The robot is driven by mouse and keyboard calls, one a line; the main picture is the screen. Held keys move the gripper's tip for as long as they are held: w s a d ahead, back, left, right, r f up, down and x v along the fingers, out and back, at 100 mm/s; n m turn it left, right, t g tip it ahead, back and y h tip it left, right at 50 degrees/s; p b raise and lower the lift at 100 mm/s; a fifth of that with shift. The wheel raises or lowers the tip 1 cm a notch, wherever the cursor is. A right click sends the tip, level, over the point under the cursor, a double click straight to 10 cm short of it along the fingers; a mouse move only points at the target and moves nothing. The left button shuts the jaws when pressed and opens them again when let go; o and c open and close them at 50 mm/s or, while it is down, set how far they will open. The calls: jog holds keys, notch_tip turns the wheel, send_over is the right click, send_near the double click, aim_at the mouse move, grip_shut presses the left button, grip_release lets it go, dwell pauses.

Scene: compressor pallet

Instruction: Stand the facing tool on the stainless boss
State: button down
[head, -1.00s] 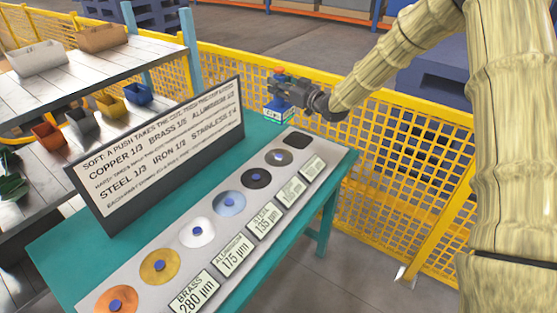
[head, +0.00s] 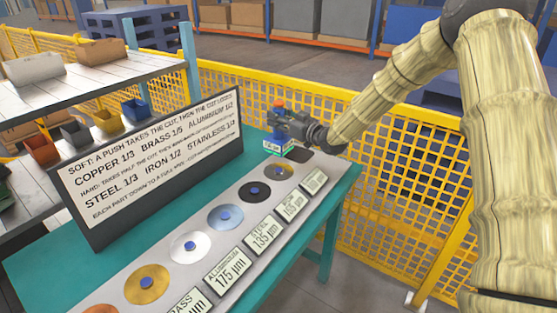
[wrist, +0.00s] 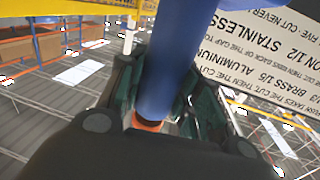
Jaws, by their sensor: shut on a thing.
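My gripper (head: 281,122) is shut on the facing tool (head: 276,133), a blue upright body with an orange top and a green-and-white base. In the head view the tool is held near the bench's far end, just behind the stainless boss in the picture; its height above the bench is hard to tell. In the wrist view the tool's blue shaft (wrist: 172,62) runs between the dark fingers, with an orange end below. The stainless boss (head: 287,173) is the last round disc on the grey strip, with a blue centre, next to the black disc.
Other discs line the strip (head: 170,262), including black (head: 263,200), blue (head: 238,223) and white (head: 178,252), with label plates in front. A large sign (head: 150,165) stands behind; yellow mesh fencing (head: 400,165) lies beyond.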

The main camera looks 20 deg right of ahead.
aim_at(280, 143)
jog(key=shift+f+p, duration=0.85)
jog(key=shift+f, duration=3.85)
jog(key=c, duration=1.5)
grip_release()
jog(key=shift+f, duration=0.25)
jog(key=o, duration=0.5)
jog(key=shift+s, duration=0.1)
jog(key=shift+r, duration=0.1)
jog(key=shift+r, duration=0.1)
jog(key=shift+s+d, duration=0.15)
jog(key=shift+s, duration=0.1)
jog(key=b+v, duration=0.2)
jog(key=v, duration=0.9)
jog(key=shift+s, duration=0.2)
